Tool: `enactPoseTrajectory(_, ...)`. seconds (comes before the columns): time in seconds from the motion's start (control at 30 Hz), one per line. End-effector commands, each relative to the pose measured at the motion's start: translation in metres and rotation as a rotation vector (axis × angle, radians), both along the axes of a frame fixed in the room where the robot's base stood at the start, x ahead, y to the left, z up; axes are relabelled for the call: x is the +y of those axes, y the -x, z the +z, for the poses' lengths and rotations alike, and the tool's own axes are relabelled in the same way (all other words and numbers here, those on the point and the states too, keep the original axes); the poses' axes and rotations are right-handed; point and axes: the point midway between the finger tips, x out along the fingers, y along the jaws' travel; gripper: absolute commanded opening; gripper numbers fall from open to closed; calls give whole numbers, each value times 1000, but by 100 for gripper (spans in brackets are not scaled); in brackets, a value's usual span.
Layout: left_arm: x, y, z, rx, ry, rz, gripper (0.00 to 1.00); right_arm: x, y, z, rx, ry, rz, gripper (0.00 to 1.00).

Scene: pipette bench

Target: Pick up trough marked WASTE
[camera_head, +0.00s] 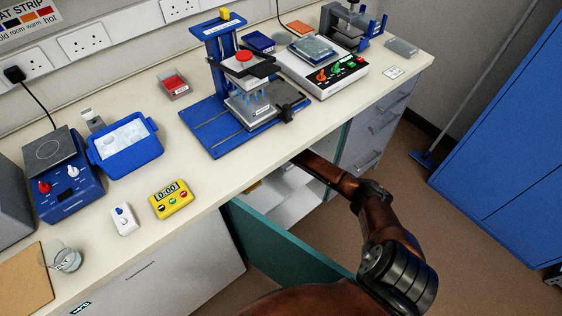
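No trough with a readable WASTE mark shows in the head view. An open cupboard (290,205) under the bench has pale shelves, and a small yellowish item (253,188) is partly visible inside it. One of my brown arms comes up from the bottom and reaches into this cupboard below the bench edge. Its gripper is hidden inside, so I cannot tell what it touches. My other gripper is out of the picture.
The teal cupboard door (285,250) stands open beside my arm. On the bench (225,180) are a blue pipette stand (210,135), a blue ice tray (152,152), a yellow timer (171,199), a white shaker (345,82) and a glass beaker (66,259).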

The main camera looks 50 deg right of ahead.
Motion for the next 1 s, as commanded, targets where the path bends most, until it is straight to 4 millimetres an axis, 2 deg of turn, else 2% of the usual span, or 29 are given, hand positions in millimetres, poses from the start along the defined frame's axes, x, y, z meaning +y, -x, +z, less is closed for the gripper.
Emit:
enactPoseTrajectory(0.67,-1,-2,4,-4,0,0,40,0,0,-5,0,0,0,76)
enactPoseTrajectory(1.0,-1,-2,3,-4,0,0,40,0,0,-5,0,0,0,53)
